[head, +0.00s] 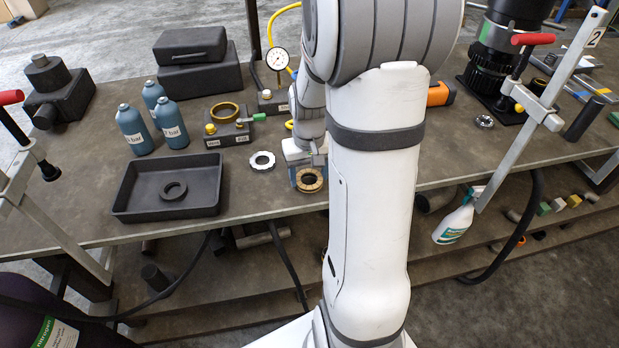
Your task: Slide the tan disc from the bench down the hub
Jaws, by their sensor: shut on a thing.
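The tan disc (309,186), a brown ring with an open centre, is at the bench's front edge, just left of my upright arm link. My gripper (312,166) is at the disc's far rim and is shut on it. The fingers are small here and partly hidden by my own arm. I cannot tell whether the disc touches the bench or is slightly raised. A tall black ribbed housing (495,62) stands on a dark plate at the back right. I cannot tell for sure which part is the hub.
A black tray (122,201) holding a dark ring (173,190) is at left. A pale toothed ring (262,160) lies near the disc. Blue bottles (172,122), a brass-ringed fixture (227,128) and a gauge (277,60) stand behind. A clamp bar (545,105) rises at right.

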